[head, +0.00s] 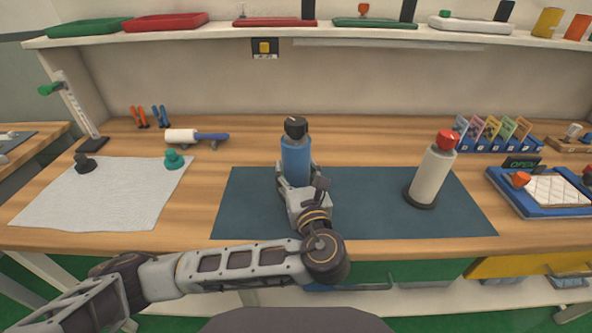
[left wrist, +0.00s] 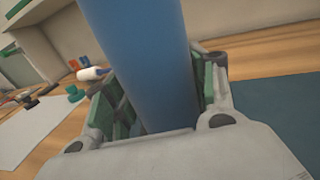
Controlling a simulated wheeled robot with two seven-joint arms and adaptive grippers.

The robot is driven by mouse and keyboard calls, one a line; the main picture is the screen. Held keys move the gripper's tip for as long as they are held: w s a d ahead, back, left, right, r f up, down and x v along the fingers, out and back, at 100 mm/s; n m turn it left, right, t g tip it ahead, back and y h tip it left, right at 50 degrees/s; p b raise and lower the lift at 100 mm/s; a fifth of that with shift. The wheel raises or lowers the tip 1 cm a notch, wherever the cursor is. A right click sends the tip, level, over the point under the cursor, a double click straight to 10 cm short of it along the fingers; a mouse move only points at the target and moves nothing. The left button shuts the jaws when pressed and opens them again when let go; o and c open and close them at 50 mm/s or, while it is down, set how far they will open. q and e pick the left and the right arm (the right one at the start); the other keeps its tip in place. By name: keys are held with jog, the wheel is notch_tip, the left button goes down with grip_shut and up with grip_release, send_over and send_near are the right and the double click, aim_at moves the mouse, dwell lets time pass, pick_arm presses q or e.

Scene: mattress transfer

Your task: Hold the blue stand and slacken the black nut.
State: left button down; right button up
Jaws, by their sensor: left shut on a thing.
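The blue stand (head: 296,160) is an upright blue cylinder on the dark mat, with the black nut (head: 295,127) on its top. My left gripper (head: 297,182) is shut on the lower part of the blue stand, with a finger on each side. In the left wrist view the blue stand (left wrist: 145,60) rises between the gripper's green-padded fingers (left wrist: 160,105). The nut is out of the left wrist view. My right gripper is in neither view.
A white stand with a red top (head: 433,172) is on the right of the dark mat (head: 250,215). A white sheet (head: 105,200) with black and green knobs lies left. A roller (head: 195,137) lies behind. A blue tray (head: 545,205) is at the right edge.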

aim_at(296, 184)
pick_arm(q)
jog(key=shift+f+b, duration=0.4)
jog(key=shift+f, duration=1.45)
dwell(0.9)
jog(key=shift+c, duration=2)
grip_release()
jog(key=shift+s, duration=0.15)
jog(key=v, duration=1.1)
jog(key=shift+s+d, duration=0.15)
jog(key=shift+s, duration=0.2)
